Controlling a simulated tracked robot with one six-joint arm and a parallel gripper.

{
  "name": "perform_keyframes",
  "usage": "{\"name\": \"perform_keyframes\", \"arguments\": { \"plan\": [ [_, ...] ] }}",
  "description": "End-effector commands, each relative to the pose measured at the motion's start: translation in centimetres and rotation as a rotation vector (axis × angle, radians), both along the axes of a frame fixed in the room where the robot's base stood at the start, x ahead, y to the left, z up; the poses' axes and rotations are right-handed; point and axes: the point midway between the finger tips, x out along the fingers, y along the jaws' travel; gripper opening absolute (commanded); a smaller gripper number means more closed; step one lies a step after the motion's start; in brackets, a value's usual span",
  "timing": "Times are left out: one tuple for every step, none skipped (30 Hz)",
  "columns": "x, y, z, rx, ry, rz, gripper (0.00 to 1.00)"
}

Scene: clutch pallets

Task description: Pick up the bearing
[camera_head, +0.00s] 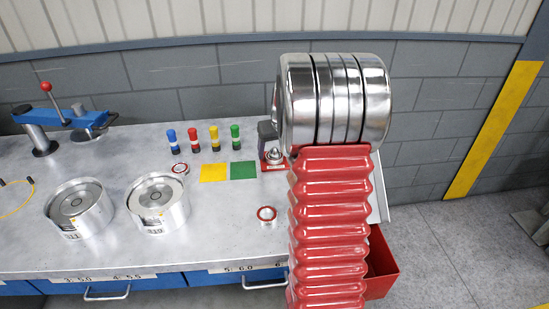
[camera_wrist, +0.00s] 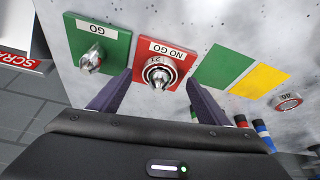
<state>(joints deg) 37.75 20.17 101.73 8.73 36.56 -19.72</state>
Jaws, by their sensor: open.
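A red NO GO block (camera_wrist: 181,54) lies below my gripper in the wrist view, with a silver plug at its centre. A metal bearing-like ring (camera_wrist: 161,74) marked 23 surrounds the plug; I cannot tell how far down it sits. My gripper (camera_wrist: 159,80) is open, its dark fingers apart on either side of the ring, with no clear contact. In the head view the red block (camera_head: 272,168) shows beside my arm. A loose bearing (camera_head: 267,214) with a red ring lies nearer the bench front. Another (camera_head: 180,168) lies left of the yellow card and also shows in the wrist view (camera_wrist: 288,102).
A green GO block (camera_wrist: 109,43) with a bare plug stands beside the NO GO block. Green (camera_head: 243,170) and yellow (camera_head: 214,173) cards and several coloured posts (camera_head: 194,139) are near. Two round metal fixtures (camera_head: 80,207) stand left. A red bin (camera_head: 381,266) is beyond the bench edge.

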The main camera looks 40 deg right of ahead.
Motion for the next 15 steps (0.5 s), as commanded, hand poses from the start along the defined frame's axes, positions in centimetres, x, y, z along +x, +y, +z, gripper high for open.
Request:
{"name": "perform_keyframes", "arguments": {
  "plan": [
    [0.3,-0.1,-0.7,0.000,0.001,0.000,0.70],
    [0.4,-0.2,-1.0,0.000,0.001,0.000,0.70],
    [0.5,-0.2,-1.4,0.000,0.001,0.000,0.70],
    [0.6,-0.3,-1.6,0.000,0.001,0.000,0.70],
    [0.7,-0.3,-1.8,0.000,0.000,0.000,0.70],
    [0.7,-0.3,-1.9,0.000,0.000,0.000,0.70],
    [0.8,-0.4,-1.9,0.000,-0.001,0.000,0.70],
    [0.8,-0.4,-2.0,0.000,-0.001,0.000,0.70],
    [0.8,-0.4,-2.0,-0.001,-0.002,0.000,0.70],
    [0.8,-0.4,-2.0,-0.001,-0.002,0.000,0.70],
    [0.8,-0.4,-2.0,-0.001,-0.002,0.000,0.70],
    [0.8,-0.4,-2.0,0.000,-0.001,0.000,0.70],
    [0.8,-0.4,-2.0,0.000,-0.001,0.000,0.70],
    [0.8,-0.4,-2.0,0.000,-0.001,0.000,0.70],
    [0.8,-0.4,-2.0,0.000,-0.001,0.000,0.70]
  ]
}}
